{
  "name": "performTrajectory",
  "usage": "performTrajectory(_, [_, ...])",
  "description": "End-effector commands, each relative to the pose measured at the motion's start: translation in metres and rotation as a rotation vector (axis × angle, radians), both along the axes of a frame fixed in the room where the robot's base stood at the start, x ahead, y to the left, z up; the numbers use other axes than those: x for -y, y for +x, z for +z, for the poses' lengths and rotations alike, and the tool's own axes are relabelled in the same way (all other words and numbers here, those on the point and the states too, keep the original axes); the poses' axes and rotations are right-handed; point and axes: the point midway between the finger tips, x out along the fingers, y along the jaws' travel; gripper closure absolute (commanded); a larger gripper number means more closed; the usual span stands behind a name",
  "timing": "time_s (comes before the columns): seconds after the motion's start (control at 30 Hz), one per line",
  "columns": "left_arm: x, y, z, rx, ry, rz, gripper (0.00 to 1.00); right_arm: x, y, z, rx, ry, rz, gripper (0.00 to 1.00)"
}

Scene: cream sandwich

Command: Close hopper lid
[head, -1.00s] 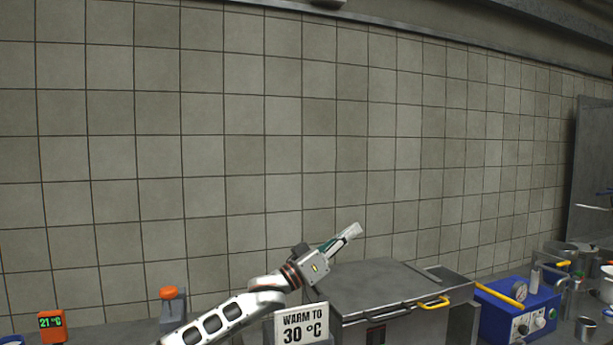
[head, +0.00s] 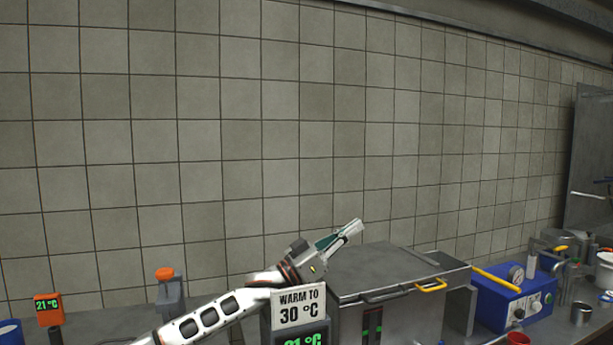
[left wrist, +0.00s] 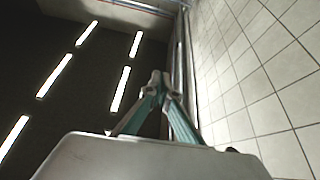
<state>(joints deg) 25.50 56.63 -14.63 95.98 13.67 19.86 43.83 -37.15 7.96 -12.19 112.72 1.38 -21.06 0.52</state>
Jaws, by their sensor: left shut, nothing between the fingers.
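A grey metal box that looks like the hopper (head: 400,315) stands on the counter at the lower right of centre in the head view. Its flat lid (head: 392,268) lies across the top and looks down; I cannot tell whether it is fully seated. A yellow handle (head: 430,286) and a dark handle sit at the front edge. My left gripper (head: 354,228) is beyond the lid's left side, pointing up and right, apparently above lid height. Its fingertips meet in the left wrist view (left wrist: 160,78), with nothing between them. My right gripper is out of view.
A blue box with a gauge (head: 515,299) is right of the hopper, near metal pots. An orange 21 °C display (head: 48,308) is far left. A tiled wall (head: 250,130) is behind.

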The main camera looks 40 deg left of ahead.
Motion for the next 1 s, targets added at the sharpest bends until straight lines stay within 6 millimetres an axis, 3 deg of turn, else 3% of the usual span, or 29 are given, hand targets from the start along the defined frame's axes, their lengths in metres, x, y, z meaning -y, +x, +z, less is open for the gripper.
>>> performTrajectory(0.4, [0.000,0.000,0.045,0.001,0.000,0.000,1.00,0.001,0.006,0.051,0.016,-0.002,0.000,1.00])
performTrajectory(0.5, [-0.008,-0.011,0.026,-0.006,0.002,0.003,1.00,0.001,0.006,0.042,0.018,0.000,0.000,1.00])
performTrajectory(1.0, [-0.040,-0.061,-0.002,-0.004,0.001,0.002,1.00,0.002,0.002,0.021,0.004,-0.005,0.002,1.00])
